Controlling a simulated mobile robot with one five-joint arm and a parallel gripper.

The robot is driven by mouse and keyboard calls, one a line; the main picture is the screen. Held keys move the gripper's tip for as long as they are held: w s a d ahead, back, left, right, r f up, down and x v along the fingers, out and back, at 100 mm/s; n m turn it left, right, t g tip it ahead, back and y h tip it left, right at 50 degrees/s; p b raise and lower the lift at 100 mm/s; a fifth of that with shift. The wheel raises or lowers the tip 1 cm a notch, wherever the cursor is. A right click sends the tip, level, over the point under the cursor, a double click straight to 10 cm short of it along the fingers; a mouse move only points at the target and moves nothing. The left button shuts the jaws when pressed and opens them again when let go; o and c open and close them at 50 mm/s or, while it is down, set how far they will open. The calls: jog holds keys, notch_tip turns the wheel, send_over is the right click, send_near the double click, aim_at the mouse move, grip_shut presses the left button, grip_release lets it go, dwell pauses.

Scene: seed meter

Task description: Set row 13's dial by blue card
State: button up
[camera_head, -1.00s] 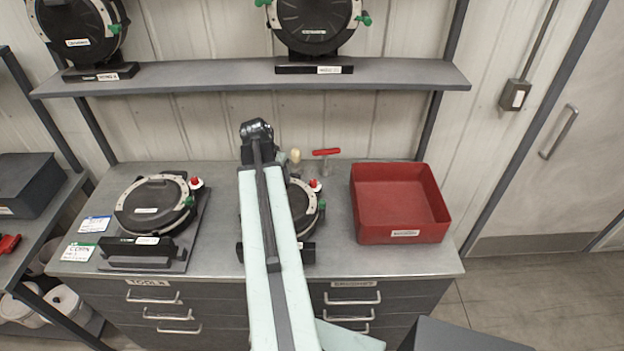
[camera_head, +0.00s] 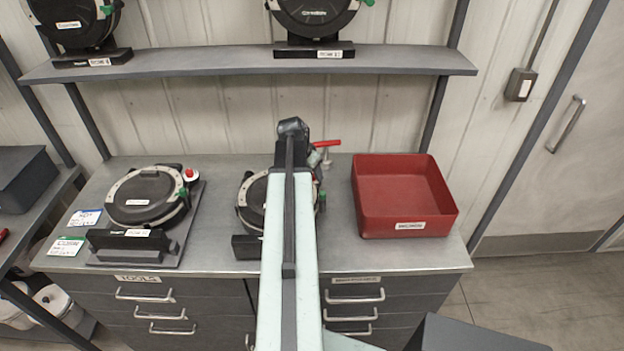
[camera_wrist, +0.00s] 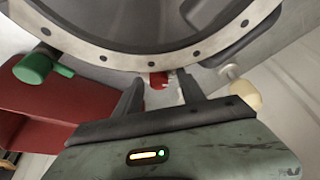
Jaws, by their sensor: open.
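A round black seed meter (camera_head: 250,196) with a pale rim stands mid-bench, partly hidden by my arm. Another meter (camera_head: 145,196), with a red knob and green knob, stands on a grey tray at left. Their row labels are too blurred to read. A blue-marked card (camera_head: 84,218) and a green-marked card (camera_head: 66,246) lie at the bench's left edge. In the wrist view, my gripper (camera_wrist: 160,90) is open below a meter's pale rim (camera_wrist: 120,58). A small red part (camera_wrist: 158,80) shows between the fingertips; contact is unclear. A green knob (camera_wrist: 35,67) and cream knob (camera_wrist: 243,92) flank them.
A red bin (camera_head: 404,224) stands on the bench at right. A red-handled tool (camera_head: 326,144) stands behind my arm. Two more meters (camera_head: 68,22) (camera_head: 312,14) sit on the shelf (camera_head: 200,72) above. Bare bench lies between the two bench meters.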

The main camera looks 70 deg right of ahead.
grip_shut()
jog(key=shift+w+d, duration=0.15)
jog(key=shift+d, duration=0.1)
jog(key=shift+a+m, duration=0.2)
jog(key=shift+m, duration=0.1)
jog(key=shift+m+g+y, duration=0.3)
jog(key=shift+m+g, duration=0.15)
jog(key=shift+m, duration=0.85)
jog(key=shift+m+g+y, duration=0.3)
jog(key=shift+m+g, duration=0.15)
jog(key=shift+m, duration=0.85)
grip_release()
